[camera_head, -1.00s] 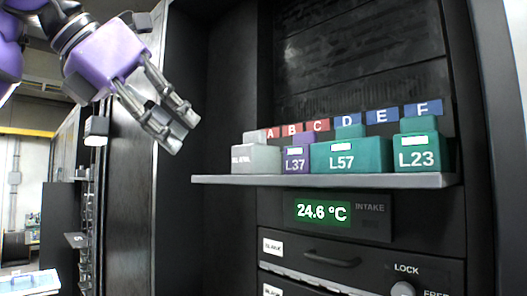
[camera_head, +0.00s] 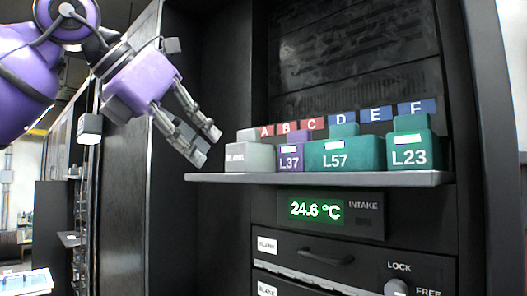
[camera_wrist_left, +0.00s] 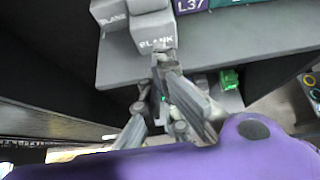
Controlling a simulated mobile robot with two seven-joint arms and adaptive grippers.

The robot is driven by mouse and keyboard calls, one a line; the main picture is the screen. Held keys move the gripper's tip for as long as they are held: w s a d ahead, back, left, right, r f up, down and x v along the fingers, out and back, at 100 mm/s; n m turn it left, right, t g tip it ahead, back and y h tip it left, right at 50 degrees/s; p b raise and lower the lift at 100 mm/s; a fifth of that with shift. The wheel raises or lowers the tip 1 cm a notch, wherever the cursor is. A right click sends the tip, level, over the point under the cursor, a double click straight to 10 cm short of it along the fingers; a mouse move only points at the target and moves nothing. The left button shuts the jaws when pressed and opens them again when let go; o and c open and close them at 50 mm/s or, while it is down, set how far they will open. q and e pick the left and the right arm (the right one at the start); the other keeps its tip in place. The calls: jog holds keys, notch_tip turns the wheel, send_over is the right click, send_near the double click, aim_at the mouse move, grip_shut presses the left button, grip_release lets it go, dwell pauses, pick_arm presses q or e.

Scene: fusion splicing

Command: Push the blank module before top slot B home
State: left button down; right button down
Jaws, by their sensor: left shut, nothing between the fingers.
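A grey module marked BLANK (camera_head: 250,158) sits at the left end of the shelf, left of the purple L37 module (camera_head: 290,159). In the left wrist view two grey BLANK modules show. One (camera_wrist_left: 152,32) stands further forward toward the shelf edge, beside L37 (camera_wrist_left: 190,4). The other (camera_wrist_left: 112,14) is further left and set back. My left gripper (camera_head: 208,148) is shut and empty, left of the grey module in the head view. In the left wrist view its fingertips (camera_wrist_left: 164,58) are in front of the forward BLANK's face; contact cannot be told. The slot openings are hidden behind the modules.
The shelf (camera_head: 320,180) also bears teal modules L57 (camera_head: 345,155) and L23 (camera_head: 409,154). Red labels A to C and blue labels D to F stand above. A temperature display (camera_head: 316,210) and a drawer (camera_head: 320,255) are below. The cabinet's left wall (camera_head: 165,225) is close to my arm.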

aim_at(249, 149)
pick_arm(q)
jog(key=shift+w+d+f, duration=0.1)
jog(key=shift+w+d, duration=1.1)
jog(key=shift+w, duration=0.35)
jog(key=shift+w+d+f, duration=0.1)
jog(key=shift+w+d, duration=1.15)
jog(key=shift+w, duration=0.35)
jog(key=shift+w+d, duration=1.2)
jog(key=shift+w, duration=0.35)
jog(key=shift+s+a, duration=0.85)
jog(key=shift+s, duration=0.25)
jog(key=shift+s+a, duration=0.8)
jog(key=shift+s, duration=0.25)
jog(key=shift+s+a, duration=0.85)
jog(key=shift+s, duration=0.25)
jog(key=shift+w, duration=0.1)
